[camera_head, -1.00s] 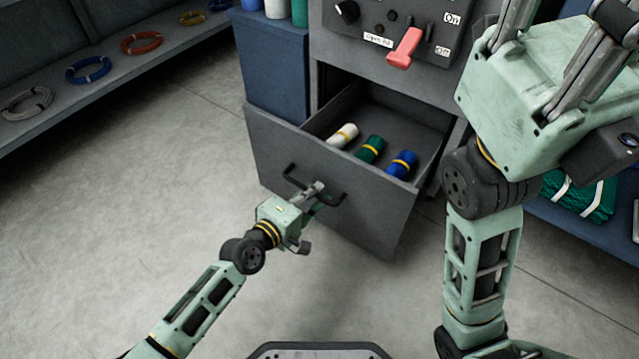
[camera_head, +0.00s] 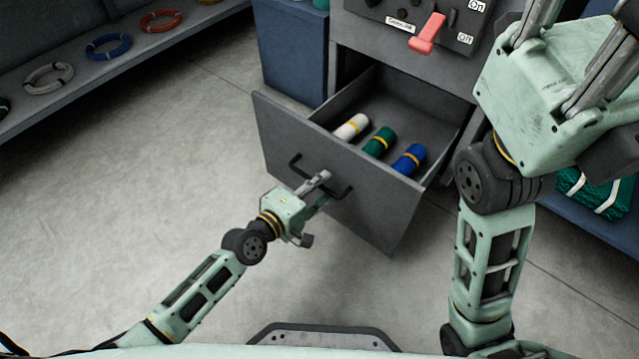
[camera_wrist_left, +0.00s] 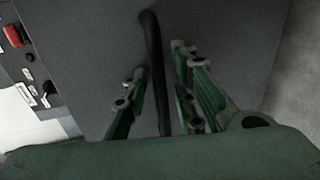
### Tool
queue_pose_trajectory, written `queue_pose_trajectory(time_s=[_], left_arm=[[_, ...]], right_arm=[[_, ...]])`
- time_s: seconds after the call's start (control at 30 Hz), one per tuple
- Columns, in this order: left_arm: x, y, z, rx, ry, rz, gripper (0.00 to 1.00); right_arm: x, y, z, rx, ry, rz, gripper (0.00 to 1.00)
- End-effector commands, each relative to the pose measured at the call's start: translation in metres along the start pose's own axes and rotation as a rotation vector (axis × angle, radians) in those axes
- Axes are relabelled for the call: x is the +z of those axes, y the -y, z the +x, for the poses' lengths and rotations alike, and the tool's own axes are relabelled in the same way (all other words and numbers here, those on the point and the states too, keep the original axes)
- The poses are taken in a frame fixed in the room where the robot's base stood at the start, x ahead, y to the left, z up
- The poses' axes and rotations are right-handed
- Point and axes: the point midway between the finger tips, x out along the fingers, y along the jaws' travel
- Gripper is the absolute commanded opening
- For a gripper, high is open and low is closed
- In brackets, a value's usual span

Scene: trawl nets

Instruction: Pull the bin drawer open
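The grey bin drawer (camera_head: 330,185) is pulled well out of its cabinet, showing a white roll (camera_head: 351,127), a green roll (camera_head: 379,142) and a blue roll (camera_head: 409,159) inside. A black bar handle (camera_head: 297,168) is on its front. My left gripper (camera_head: 322,180) is at the handle. In the left wrist view the handle (camera_wrist_left: 154,60) passes between the fingers of my left gripper (camera_wrist_left: 158,62). The fingers are spread, with a gap visible beside the bar. My right arm stands at the right; its gripper is out of frame.
The cabinet above the drawer has a control panel with a red lever (camera_head: 428,34). A blue cabinet (camera_head: 295,55) stands beside it. A shelf (camera_head: 110,65) with coiled ropes is at the left. The floor (camera_head: 130,190) before the drawer is clear.

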Motion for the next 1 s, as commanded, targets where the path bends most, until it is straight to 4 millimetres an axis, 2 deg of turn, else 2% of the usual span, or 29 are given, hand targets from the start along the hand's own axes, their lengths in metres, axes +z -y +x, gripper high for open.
queue_pose_trajectory(time_s=[0.3,0.43,0.8,1.0], left_arm=[[0.000,0.000,-0.001,0.001,0.000,0.000,0.29],[0.000,0.001,-0.011,0.000,0.000,0.000,0.29],[0.000,0.002,-0.086,-0.004,0.001,0.002,0.29],[0.000,0.001,-0.113,-0.002,0.000,0.001,0.29]], right_arm=[[0.003,0.000,0.000,-0.001,0.005,-0.001,0.40],[0.003,0.000,0.000,-0.001,0.005,-0.001,0.40],[0.002,0.000,0.000,0.000,0.004,0.000,0.40],[0.002,0.000,0.000,0.000,0.003,0.000,0.40]])
